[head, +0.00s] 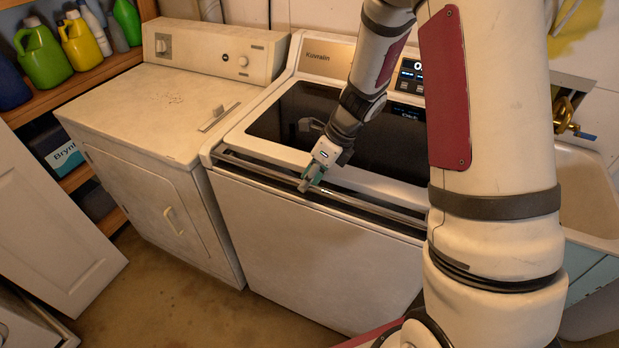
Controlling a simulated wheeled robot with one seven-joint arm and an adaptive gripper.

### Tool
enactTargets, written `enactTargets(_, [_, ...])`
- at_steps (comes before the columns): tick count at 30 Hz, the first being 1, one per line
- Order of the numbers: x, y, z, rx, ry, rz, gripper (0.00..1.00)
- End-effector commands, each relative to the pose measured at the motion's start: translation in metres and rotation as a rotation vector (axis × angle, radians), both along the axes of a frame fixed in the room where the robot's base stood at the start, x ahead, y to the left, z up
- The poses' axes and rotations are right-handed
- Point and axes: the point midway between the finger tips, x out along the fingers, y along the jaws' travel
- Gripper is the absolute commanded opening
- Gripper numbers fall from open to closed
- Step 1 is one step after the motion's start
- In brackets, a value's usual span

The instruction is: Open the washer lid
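The washer (310,245) stands in the middle of the head view, a white top-loader with a dark glass lid (285,112). The lid looks closed. A long bar or recess (375,205) runs along the lid's front edge. My gripper (308,184) is at this front edge, left of its middle, pointing down and toward the front. Its fingers are at or very near the bar; I cannot tell if they touch it or how far apart they are. My arm covers part of the lid and the washer's right side.
A white dryer (150,110) stands close on the washer's left. A shelf (92,72) with several bottles is at the far left. A utility sink (590,190) with a brass tap (566,118) is at the right. An open white door panel (50,230) is at the lower left.

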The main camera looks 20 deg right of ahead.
Motion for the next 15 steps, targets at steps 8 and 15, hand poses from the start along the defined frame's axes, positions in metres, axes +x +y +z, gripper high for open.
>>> enactTargets(8, [0.0000,0.0000,0.0003,0.000,0.000,0.000,0.00])
enactTargets(15, [-0.0002,0.0003,0.0048,0.006,0.004,0.002,0.00])
